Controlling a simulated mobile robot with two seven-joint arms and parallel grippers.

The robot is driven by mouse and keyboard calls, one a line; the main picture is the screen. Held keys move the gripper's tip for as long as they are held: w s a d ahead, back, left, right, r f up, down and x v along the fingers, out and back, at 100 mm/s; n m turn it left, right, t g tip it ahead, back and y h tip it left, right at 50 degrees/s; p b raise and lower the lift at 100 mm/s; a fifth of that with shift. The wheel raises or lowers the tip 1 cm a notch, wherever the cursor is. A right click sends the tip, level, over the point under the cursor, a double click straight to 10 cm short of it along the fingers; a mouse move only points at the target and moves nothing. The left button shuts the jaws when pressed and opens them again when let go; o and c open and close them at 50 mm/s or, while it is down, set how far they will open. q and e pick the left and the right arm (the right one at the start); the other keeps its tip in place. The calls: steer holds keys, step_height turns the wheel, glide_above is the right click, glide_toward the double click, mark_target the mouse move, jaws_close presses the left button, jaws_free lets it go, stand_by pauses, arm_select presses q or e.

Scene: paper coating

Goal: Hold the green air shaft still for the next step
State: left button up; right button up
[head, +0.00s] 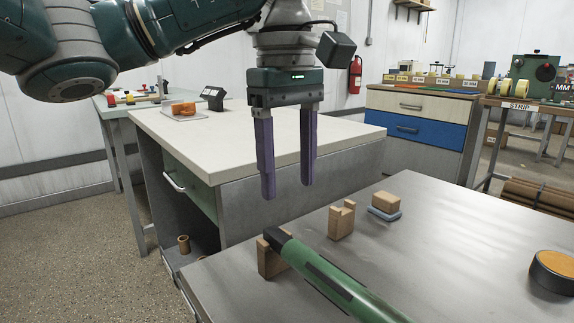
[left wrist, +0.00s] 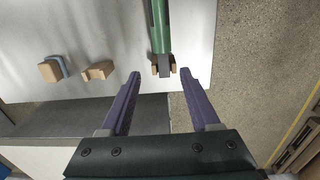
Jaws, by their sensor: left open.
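The green air shaft (head: 340,283) lies on the grey metal table, its dark end resting in a notched wooden block (head: 272,262). The rest of the shaft runs out of the bottom of the head view. My left gripper (head: 287,190) points down, open and empty, above and beyond the shaft's dark end, apart from it. In the left wrist view the shaft (left wrist: 160,35) and its block (left wrist: 154,71) show ahead of the open purple fingers (left wrist: 158,80). My right gripper is not in view.
A second notched wooden block (head: 342,222) and a wooden block on a blue-grey pad (head: 385,205) stand on the metal table (head: 440,235). A dark roll with an orange top (head: 553,270) is at the right. A white-topped bench (head: 210,145) stands behind.

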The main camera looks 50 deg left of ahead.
mark_target(284, 238)
arm_select(q)
steer(key=shift+s+a+f, duration=0.2)
steer(key=shift+a+f, duration=0.25)
step_height(284, 238, down, 9)
steer(key=shift+d+r, duration=0.1)
steer(key=shift+c, duration=0.2)
jaws_close()
stand_by(1.7)
